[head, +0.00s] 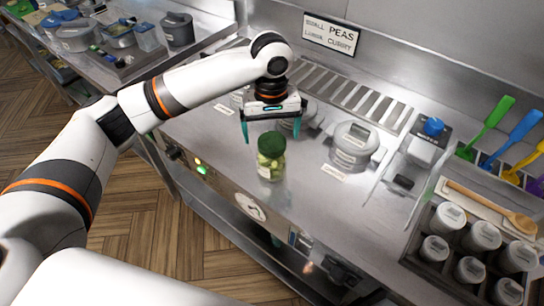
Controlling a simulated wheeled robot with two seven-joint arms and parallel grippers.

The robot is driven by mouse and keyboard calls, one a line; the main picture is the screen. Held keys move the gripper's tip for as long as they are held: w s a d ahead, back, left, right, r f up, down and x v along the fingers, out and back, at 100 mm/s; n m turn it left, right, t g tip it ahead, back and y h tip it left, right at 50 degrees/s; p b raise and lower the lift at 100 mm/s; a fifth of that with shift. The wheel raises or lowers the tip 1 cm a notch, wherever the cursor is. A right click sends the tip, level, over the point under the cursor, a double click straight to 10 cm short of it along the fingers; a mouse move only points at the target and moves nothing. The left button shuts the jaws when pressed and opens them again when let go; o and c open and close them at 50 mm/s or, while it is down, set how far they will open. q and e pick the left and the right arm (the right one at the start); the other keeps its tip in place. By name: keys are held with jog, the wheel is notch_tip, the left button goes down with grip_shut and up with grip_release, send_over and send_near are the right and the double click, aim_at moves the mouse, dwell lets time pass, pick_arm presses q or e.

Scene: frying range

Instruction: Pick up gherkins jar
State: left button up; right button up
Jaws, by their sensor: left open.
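The gherkins jar (270,165) is a clear jar with a dark green lid and green contents. It stands upright near the front edge of the steel counter. My left gripper (272,132) points down with its two teal fingers spread. The fingertips show on either side of the jar's lid in the picture, around or just above it. I cannot tell whether they touch the jar. My right gripper is not in view.
A lidded grey pot (353,146) is set in the counter right of the jar. A rack of white-lidded containers (436,250) and a wooden spoon (490,208) lie at the right. Coloured spatulas (492,128) stand at the back right. Bare counter lies right of the jar.

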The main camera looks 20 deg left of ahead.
aim_at(272, 141)
pick_arm(q)
jog(key=shift+f, duration=0.25)
notch_tip(272, 141, down, 4)
jog(key=shift+s+d+f+p, duration=0.1)
jog(key=shift+s+f+p, duration=0.1)
jog(key=shift+p, duration=0.55)
jog(key=shift+w+f, duration=0.1)
jog(key=shift+f, duration=0.15)
jog(key=c, duration=0.5)
jog(key=shift+r, duration=0.1)
jog(key=c, duration=1.4)
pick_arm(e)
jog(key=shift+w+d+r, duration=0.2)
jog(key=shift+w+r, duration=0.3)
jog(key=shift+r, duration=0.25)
